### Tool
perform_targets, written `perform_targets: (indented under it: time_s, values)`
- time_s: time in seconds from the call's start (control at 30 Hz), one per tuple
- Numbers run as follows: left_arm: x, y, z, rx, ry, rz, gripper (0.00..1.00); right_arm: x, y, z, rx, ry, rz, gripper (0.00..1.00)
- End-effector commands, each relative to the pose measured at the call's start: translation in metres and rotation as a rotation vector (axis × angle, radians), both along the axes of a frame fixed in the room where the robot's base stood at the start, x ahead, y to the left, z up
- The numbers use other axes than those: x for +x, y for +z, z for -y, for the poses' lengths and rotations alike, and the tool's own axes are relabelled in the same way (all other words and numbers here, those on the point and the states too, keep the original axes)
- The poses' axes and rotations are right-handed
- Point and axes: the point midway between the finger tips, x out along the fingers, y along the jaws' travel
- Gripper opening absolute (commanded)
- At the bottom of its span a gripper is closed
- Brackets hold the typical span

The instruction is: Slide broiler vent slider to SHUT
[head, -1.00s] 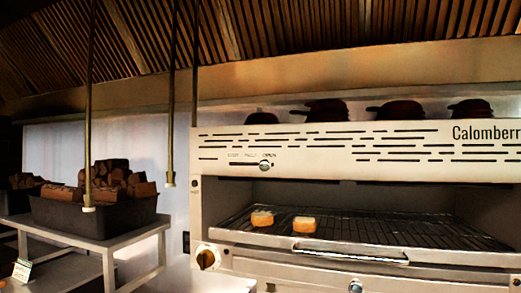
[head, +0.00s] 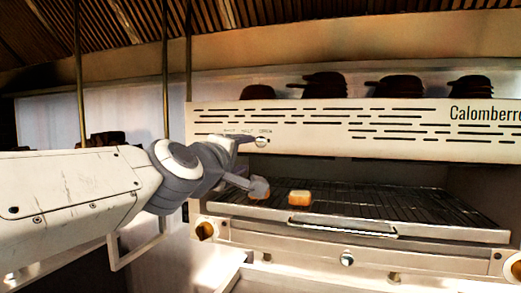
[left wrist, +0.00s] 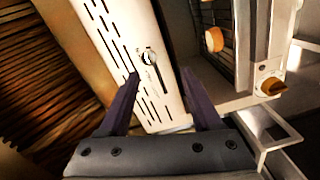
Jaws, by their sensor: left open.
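The broiler vent slider knob (head: 262,142) is a small round silver knob at the right end of its slot, by the last label on the broiler's front panel. In the left wrist view the knob (left wrist: 149,58) sits at the upper end of its slot, ahead of the fingers. My left gripper (head: 257,163) is open in front of the panel's left part, with one finger near the knob's height and the other lower. Most slot labels are hidden or too small to read.
Dark pans (head: 325,86) stand on top of the broiler. Hanging rods (head: 165,80) are at the left. An orange-brown dial (head: 205,230) is at the lower left of the broiler.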

Motion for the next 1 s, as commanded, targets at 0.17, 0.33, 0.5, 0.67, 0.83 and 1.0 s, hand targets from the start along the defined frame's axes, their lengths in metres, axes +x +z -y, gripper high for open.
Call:
perform_targets:
  time_s: [0.17,0.33,0.5,0.67,0.83,1.0]
  values:
    - [0.007,0.017,0.006,-0.061,0.000,0.022,0.66,0.000,-0.003,0.000,0.000,0.000,0.000,0.50]
    - [0.036,0.015,0.015,-0.058,0.000,0.019,0.66,0.000,-0.007,0.000,0.000,0.000,0.000,0.50]
    - [0.066,0.016,0.024,-0.055,0.000,0.020,0.66,0.000,-0.007,0.000,0.000,0.000,0.000,0.50]
    - [0.086,0.016,0.031,-0.054,0.000,0.020,0.66,0.000,-0.006,0.000,0.000,0.000,0.000,0.50]
    - [0.095,0.016,0.033,-0.054,0.001,0.020,0.66,0.000,-0.005,0.000,0.000,0.000,0.000,0.50]
    - [0.096,0.016,0.034,-0.054,0.000,0.020,0.66,0.000,-0.005,0.000,0.000,0.000,0.000,0.50]
